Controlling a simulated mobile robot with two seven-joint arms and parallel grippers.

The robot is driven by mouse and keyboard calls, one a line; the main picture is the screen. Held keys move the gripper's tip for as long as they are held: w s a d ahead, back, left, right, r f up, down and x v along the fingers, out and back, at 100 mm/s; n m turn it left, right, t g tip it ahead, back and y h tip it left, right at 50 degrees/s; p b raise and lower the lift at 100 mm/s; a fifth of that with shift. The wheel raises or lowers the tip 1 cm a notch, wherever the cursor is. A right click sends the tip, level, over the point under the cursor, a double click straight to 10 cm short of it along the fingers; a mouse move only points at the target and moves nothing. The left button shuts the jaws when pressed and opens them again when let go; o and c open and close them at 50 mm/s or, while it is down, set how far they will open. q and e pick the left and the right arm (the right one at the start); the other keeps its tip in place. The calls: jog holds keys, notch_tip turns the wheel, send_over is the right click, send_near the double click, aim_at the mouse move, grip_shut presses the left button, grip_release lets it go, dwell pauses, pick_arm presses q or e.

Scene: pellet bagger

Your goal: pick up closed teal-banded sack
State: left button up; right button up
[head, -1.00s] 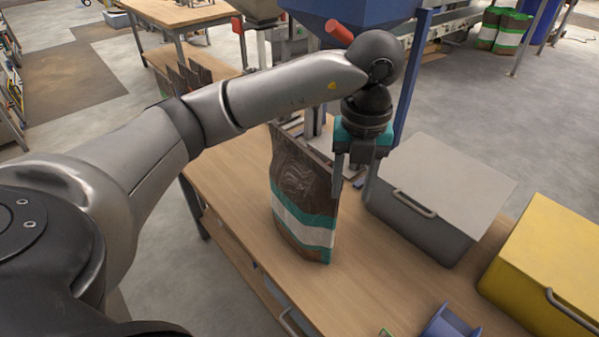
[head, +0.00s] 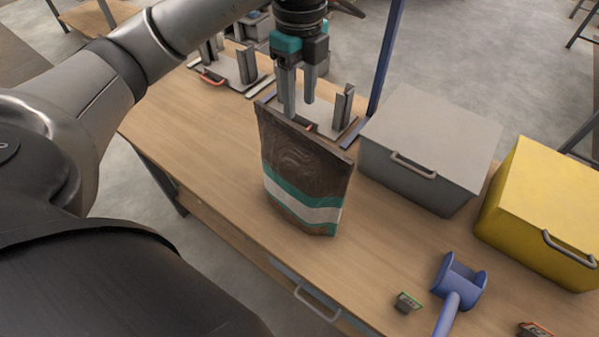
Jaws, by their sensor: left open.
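The brown sack (head: 303,165) with a teal and white band stands upright on the wooden workbench (head: 225,205), in the middle of the head view. Its top edge looks flat and pressed together. My left gripper (head: 298,108) is open with its fingers pointing down, at the sack's top edge. One finger overlaps the top edge in the picture; I cannot tell whether it touches. Nothing is held between the fingers. My right gripper is not in view.
A grey lidded box (head: 430,140) and a yellow box (head: 545,210) stand right of the sack. A blue tool (head: 458,285) and a small green-edged block (head: 407,302) lie near the front. Metal fixtures (head: 230,68) stand behind. The bench left of the sack is clear.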

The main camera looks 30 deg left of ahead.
aim_at(299, 140)
pick_arm(q)
notch_tip(299, 140, down, 9)
jog(key=shift+f, duration=0.1)
dwell(0.4)
grip_shut()
dwell(1.4)
